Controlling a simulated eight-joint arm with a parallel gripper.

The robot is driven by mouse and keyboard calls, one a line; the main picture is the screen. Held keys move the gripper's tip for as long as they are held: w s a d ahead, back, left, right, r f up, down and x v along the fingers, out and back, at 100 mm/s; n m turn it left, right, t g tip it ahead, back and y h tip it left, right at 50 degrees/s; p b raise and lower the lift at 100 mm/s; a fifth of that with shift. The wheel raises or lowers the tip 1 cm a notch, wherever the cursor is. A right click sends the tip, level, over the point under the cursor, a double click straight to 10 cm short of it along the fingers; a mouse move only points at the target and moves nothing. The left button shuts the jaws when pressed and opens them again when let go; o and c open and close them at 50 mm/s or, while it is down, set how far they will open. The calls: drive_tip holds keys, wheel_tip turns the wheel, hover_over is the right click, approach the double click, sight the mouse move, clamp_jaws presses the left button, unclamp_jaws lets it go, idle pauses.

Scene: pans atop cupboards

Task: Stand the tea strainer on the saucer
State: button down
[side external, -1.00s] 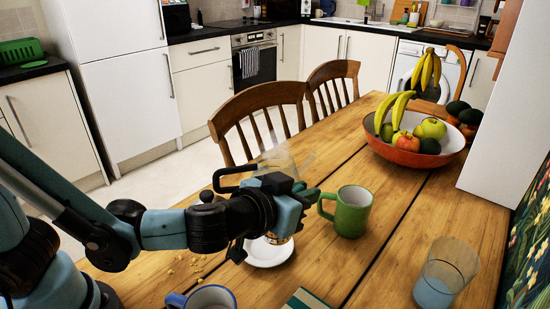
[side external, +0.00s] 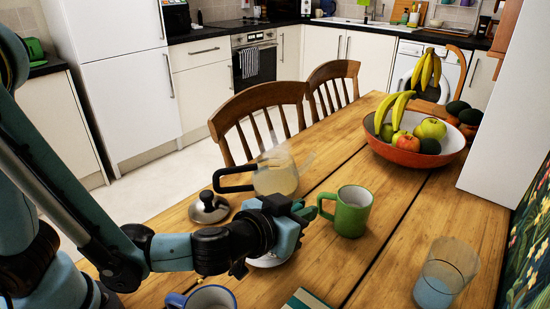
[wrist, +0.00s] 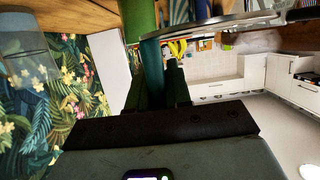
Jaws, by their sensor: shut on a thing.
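The tea strainer is hidden behind my gripper in the side view. In the wrist view a thin grey metal rim (wrist: 215,27) crosses above the fingers and is probably the strainer. I cannot tell whether it touches the saucer.
The green mug (side external: 346,212) stands close to my fingertips. The glass teapot (side external: 275,177) stands just behind, with a knobbed lid (side external: 208,208) to its left. A blue-rimmed mug (side external: 205,297), a book (side external: 306,300) and a glass (side external: 445,272) are nearer. A fruit bowl (side external: 416,151) is farther off.

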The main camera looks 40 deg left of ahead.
drive_tip(key=shift+f, duration=0.35)
drive_tip(key=c, duration=1.1)
unclamp_jaws()
drive_tip(key=shift+o, duration=0.2)
drive_tip(key=shift+r, duration=0.15)
drive_tip(key=shift+r, duration=0.5)
drive_tip(key=v, duration=0.7)
drive_tip(key=shift+s, duration=0.2)
